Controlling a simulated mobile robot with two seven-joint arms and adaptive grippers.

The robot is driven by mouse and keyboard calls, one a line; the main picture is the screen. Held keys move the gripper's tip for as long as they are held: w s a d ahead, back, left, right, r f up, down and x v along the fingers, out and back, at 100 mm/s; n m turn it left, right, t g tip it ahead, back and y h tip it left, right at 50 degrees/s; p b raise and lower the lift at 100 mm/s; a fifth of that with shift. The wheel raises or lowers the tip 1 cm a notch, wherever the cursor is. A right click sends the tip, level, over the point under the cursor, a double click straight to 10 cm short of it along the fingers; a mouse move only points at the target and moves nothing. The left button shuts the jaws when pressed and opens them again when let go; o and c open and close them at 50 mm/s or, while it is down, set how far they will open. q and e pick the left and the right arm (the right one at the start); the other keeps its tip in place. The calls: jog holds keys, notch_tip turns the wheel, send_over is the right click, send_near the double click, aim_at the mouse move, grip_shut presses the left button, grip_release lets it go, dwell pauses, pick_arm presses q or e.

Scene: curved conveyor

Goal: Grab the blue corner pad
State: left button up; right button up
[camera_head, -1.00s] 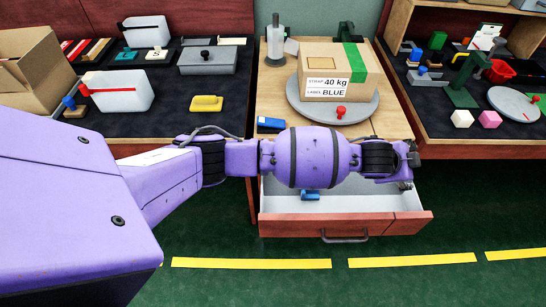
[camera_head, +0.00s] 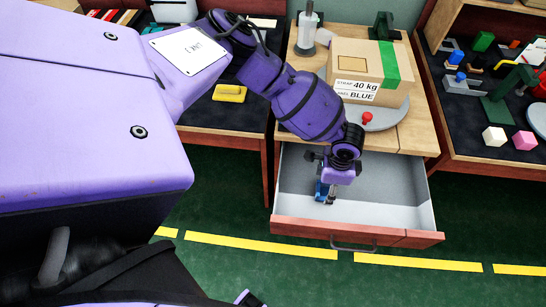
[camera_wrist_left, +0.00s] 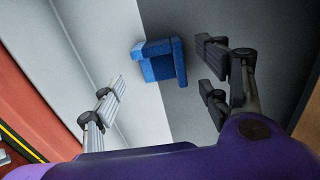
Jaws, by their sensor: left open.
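The blue corner pad (camera_head: 320,190) lies in the open drawer, partly hidden by my left gripper (camera_head: 328,192) in the head view. The left wrist view shows the pad (camera_wrist_left: 160,60) as an L-shaped blue block on the drawer's pale floor. My left gripper (camera_wrist_left: 160,82) is open there, with its fingers on either side of the pad and visible gaps between. The fingers do not appear to touch it. My right gripper is not seen.
The open drawer (camera_head: 400,216) has low walls and a red front panel around the gripper. Above it, a cardboard box (camera_head: 368,70) labelled BLUE sits on a grey round plate (camera_head: 388,118). A yellow block (camera_head: 229,93) lies on the left table.

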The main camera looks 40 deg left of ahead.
aim_at(326, 193)
pick_arm(q)
notch_tip(326, 193, down, 4)
jog(key=shift+w+r, duration=0.15)
jog(key=shift+r, duration=0.1)
jog(key=shift+c, duration=0.2)
jog(key=c, duration=0.8)
